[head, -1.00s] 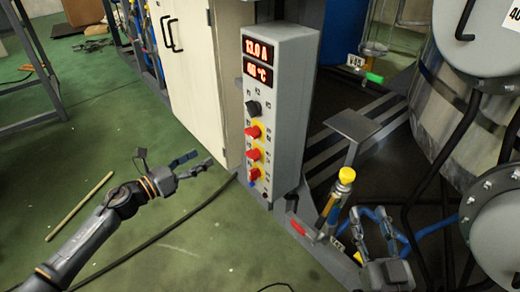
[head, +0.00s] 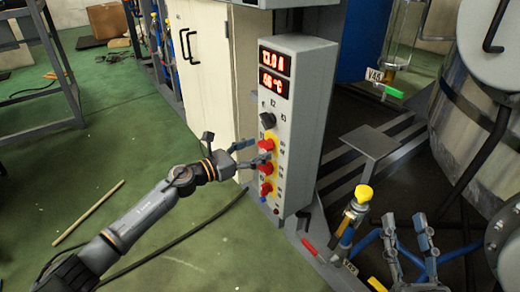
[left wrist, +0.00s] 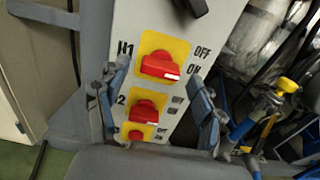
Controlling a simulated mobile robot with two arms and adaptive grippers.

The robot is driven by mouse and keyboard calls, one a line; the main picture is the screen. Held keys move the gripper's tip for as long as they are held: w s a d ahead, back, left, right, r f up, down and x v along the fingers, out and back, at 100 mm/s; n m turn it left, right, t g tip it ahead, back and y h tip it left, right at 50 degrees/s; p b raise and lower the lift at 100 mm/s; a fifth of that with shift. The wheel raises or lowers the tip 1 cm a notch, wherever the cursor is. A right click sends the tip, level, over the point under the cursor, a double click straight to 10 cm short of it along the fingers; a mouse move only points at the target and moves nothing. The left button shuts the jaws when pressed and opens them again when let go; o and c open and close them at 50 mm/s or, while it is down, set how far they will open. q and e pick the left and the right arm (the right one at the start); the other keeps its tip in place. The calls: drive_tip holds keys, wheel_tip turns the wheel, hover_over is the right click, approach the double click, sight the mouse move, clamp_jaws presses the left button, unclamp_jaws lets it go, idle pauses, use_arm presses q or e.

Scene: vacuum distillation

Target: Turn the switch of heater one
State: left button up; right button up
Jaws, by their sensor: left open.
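The grey control box (head: 312,90) stands upright with lit displays, a black knob (head: 267,120) and a column of red switches on yellow plates. The heater one switch, marked H1 (left wrist: 160,67), is the top red one (head: 266,145); its handle lies roughly crosswise in the left wrist view, with OFF and ON printed to its right. My left gripper (head: 256,151) is open in front of the box near this switch. In the left wrist view its fingers (left wrist: 158,73) stand apart on either side of the H1 switch. Contact cannot be told. My right gripper (head: 405,222) is open and empty at lower right.
The H2 switch (left wrist: 143,112) and another red switch (left wrist: 135,135) sit just below H1. A cabinet (head: 200,80) stands left; the green floor there is mostly open.

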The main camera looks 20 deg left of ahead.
use_arm(q)
drive_tip(key=shift+x, duration=0.85)
use_arm(e)
drive_tip(key=shift+s+r, duration=0.15)
drive_tip(key=shift+r, duration=0.25)
